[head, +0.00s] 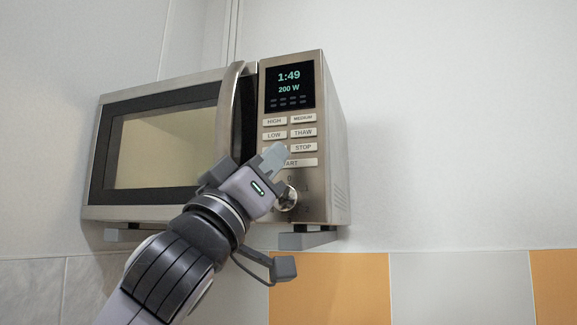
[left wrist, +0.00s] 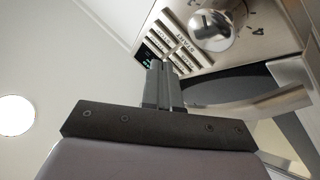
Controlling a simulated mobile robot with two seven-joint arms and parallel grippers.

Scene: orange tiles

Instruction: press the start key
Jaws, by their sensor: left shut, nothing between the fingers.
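The microwave (head: 160,211) has a silver front, and its control panel is on the right. The start key (head: 303,162) is the wide key below the stop key (head: 303,147); my gripper covers its left part. In the left wrist view the start key (left wrist: 184,51) shows just beyond the fingertips. My left gripper (head: 275,154) is shut and empty, in front of the panel, its fingertips at or just before the left part of the start key. I cannot tell whether they touch it. The fingers also show in the left wrist view (left wrist: 162,68). My right gripper is not in view.
The display (head: 289,86) reads 1:49 and 200 W. The other keys, such as thaw (head: 303,133), sit above. A round dial (head: 289,198) is below the start key. The vertical door handle (head: 231,110) stands out left of the panel. The wall at right is clear.

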